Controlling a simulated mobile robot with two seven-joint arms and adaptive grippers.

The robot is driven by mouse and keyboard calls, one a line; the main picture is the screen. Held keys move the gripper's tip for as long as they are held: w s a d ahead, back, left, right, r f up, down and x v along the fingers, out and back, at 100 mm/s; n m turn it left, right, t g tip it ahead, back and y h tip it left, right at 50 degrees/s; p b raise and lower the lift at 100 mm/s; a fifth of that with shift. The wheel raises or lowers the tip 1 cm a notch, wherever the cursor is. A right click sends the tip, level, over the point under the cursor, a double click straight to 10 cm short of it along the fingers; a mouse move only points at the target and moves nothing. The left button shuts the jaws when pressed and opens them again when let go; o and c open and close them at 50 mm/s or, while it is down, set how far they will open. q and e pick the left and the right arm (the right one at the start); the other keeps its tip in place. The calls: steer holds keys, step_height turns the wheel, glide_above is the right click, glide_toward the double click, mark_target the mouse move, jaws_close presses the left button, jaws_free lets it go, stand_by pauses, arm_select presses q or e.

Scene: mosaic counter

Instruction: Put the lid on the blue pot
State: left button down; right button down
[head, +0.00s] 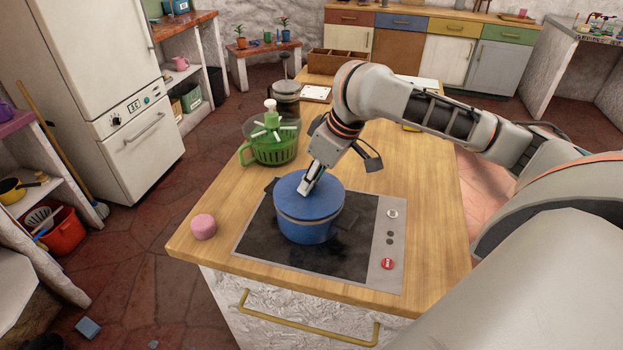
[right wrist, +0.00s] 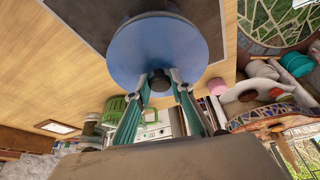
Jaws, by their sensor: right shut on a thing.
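The blue pot (head: 305,231) stands upright on the black cooktop (head: 263,240). The round blue lid (head: 328,196) is level over the pot's mouth and covers it; I cannot tell whether it rests fully on the rim. My right gripper (head: 308,187) comes down from above and is shut on the lid's knob. In the right wrist view the lid (right wrist: 150,45) fills the upper middle, with its dark knob (right wrist: 159,84) between the fingertips of my right gripper (right wrist: 161,77). The pot's inside is hidden. My left gripper is not in view.
A pink cylinder (head: 203,227) sits on the wooden counter (head: 215,203) left of the cooktop. A green colander bowl (head: 272,148) and a dark-lidded jar (head: 286,100) stand behind. A red button (head: 388,264) is on the cooktop's right strip.

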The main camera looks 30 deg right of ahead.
steer(key=shift+f, duration=0.5)
stand_by(1.1)
steer(key=c, duration=1.2)
jaws_free()
steer(key=shift+r, duration=0.1)
steer(key=shift+r, duration=3.45)
